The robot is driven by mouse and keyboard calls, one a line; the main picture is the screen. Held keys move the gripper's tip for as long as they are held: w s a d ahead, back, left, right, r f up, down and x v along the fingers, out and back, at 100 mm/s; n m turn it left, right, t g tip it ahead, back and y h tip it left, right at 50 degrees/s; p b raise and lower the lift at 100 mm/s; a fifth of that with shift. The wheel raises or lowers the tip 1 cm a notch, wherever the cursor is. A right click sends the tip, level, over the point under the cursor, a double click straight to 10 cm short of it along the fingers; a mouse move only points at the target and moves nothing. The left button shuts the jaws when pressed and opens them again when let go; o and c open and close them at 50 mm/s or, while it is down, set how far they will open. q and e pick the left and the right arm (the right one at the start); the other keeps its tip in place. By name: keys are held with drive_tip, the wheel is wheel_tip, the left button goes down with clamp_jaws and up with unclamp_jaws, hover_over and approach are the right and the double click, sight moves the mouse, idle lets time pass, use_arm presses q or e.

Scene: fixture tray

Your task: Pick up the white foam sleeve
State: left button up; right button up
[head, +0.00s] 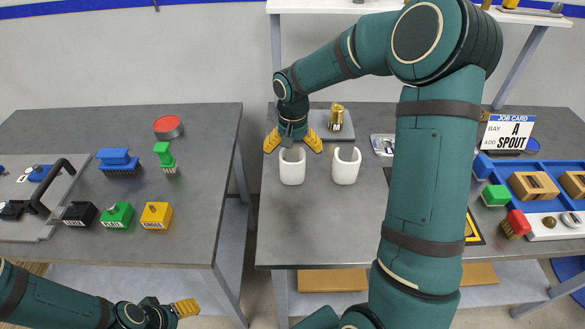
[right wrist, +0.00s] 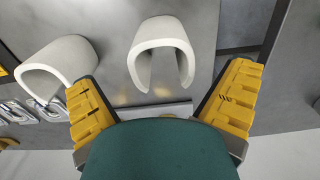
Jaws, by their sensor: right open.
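Two similar white C-shaped sleeves stand on the right-hand table: a left one (head: 292,168) and a right one (head: 345,168). I cannot tell by looks which is foam. My right gripper (head: 292,142) is open and empty, at the far upper side of the left sleeve. In the right wrist view, that sleeve (right wrist: 162,42) stands ahead between the spread yellow fingers, with its slot facing me; the other sleeve (right wrist: 58,66) is beside the left finger. My left gripper (head: 184,309) is low at the front left; only one yellow finger shows clearly.
A grey plate with a brass part (head: 336,114) lies just behind the sleeves. A metal part (head: 383,145) lies to their right, partly behind my right arm. A blue tray (head: 495,165) and job card (head: 507,133) are farther right. The left table (head: 205,190) holds several coloured blocks.

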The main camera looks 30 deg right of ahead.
wheel_tip(320, 180, down, 5)
drive_tip(key=shift+w+b, duration=0.1)
drive_tip(key=shift+b, duration=0.25)
drive_tip(key=c, duration=0.6)
drive_tip(key=shift+r, duration=0.1)
drive_tip(key=shift+c, duration=0.2)
